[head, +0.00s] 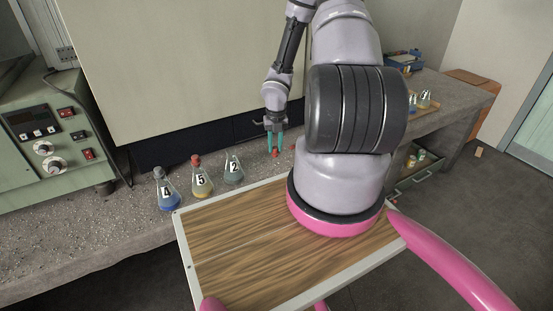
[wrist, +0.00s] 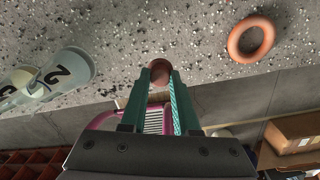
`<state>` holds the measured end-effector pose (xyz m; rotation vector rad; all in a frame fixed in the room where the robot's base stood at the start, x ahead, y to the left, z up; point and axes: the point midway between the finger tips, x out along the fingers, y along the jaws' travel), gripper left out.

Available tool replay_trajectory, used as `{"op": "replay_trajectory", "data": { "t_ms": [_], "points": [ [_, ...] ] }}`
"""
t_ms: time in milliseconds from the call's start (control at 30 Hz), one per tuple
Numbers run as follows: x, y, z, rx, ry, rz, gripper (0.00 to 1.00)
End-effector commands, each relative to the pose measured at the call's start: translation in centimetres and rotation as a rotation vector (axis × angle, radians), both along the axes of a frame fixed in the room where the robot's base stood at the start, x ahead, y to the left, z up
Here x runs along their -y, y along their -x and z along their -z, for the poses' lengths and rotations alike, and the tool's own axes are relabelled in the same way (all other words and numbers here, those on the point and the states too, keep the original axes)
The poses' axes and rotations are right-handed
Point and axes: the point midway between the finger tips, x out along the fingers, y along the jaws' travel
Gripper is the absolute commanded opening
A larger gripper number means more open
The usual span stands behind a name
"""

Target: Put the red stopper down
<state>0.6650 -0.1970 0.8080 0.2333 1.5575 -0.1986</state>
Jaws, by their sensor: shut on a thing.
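My gripper (head: 275,142) has teal fingers that point down over the bench, to the right of the flask marked 2. It is shut on the red stopper (head: 275,153), which shows just under the fingertips. In the wrist view the stopper (wrist: 160,68) sits between the tips of my gripper (wrist: 159,78), with speckled bench top beyond it. I cannot tell whether the stopper touches the bench. The flask marked 2 (head: 233,170) stands upright; it also shows at the left of the wrist view (wrist: 62,75).
The flask marked 5 (head: 201,180), with a red top, and the blue flask marked 4 (head: 168,191) stand further left. An orange-red ring (wrist: 251,39) lies on the bench near the gripper. A control box (head: 52,135) stands far left. Bench around the stopper looks clear.

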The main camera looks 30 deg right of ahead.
Motion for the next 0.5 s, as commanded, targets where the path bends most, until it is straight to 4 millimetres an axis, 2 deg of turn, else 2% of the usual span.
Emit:
{"op": "replay_trajectory", "data": {
  "t_ms": [367,500],
  "points": [
    [0.0,0.0,4.6,0.000,0.001,0.000,0.00],
    [0.0,0.0,5.3,0.001,0.000,0.002,0.00]
  ]
}}
